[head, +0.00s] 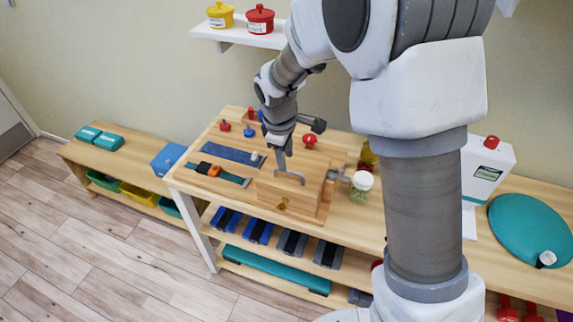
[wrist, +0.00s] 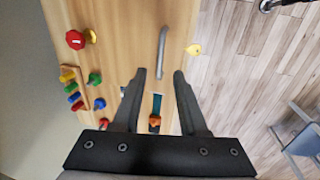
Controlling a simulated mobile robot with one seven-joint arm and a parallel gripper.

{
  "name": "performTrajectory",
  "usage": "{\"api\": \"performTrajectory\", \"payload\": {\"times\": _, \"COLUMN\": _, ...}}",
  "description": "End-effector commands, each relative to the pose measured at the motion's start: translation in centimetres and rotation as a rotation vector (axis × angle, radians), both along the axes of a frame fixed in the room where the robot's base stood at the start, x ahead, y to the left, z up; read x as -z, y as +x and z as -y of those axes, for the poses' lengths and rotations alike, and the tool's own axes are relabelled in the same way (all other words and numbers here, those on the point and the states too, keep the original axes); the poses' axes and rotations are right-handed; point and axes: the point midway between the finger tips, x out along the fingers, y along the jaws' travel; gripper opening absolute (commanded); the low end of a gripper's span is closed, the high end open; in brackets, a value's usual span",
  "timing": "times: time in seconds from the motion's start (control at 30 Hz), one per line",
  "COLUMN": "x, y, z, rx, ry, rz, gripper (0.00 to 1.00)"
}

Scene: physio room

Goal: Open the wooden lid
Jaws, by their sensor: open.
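The wooden lid (head: 310,178) is the pale top of a wooden box on the table, and it looks closed. A grey metal bar handle (head: 290,176) stands on it. In the wrist view the handle (wrist: 161,52) runs lengthwise ahead of the fingertips, over the pale wood of the lid (wrist: 130,40). My gripper (head: 283,158) is above the lid, close to the handle, pointing down. Whether a finger touches the handle cannot be told. A yellow knob (head: 282,204) is on the box's front.
A jar with a white lid (head: 362,182) stands right of the box. Red and blue knobs (head: 249,130) stand behind. The shelf below holds blue and grey blocks (head: 258,230).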

Motion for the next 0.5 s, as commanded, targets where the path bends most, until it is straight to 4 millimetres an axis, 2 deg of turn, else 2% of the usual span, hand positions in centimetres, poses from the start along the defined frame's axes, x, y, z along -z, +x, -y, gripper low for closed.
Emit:
{"api": "performTrajectory", "payload": {"times": 0.03, "x": 1.1, "y": 0.1, "z": 0.1, "rx": 0.0, "ry": -0.003, "rz": -0.004, "gripper": 0.42}}
{"api": "performTrajectory", "payload": {"times": 0.2, "x": 3.3, "y": 0.6, "z": 0.2, "rx": 0.0, "ry": -0.001, "rz": -0.002, "gripper": 0.42}}
{"api": "performTrajectory", "payload": {"times": 0.5, "x": 4.4, "y": 0.8, "z": 0.3, "rx": 0.0, "ry": 0.0, "rz": 0.001, "gripper": 0.42}}
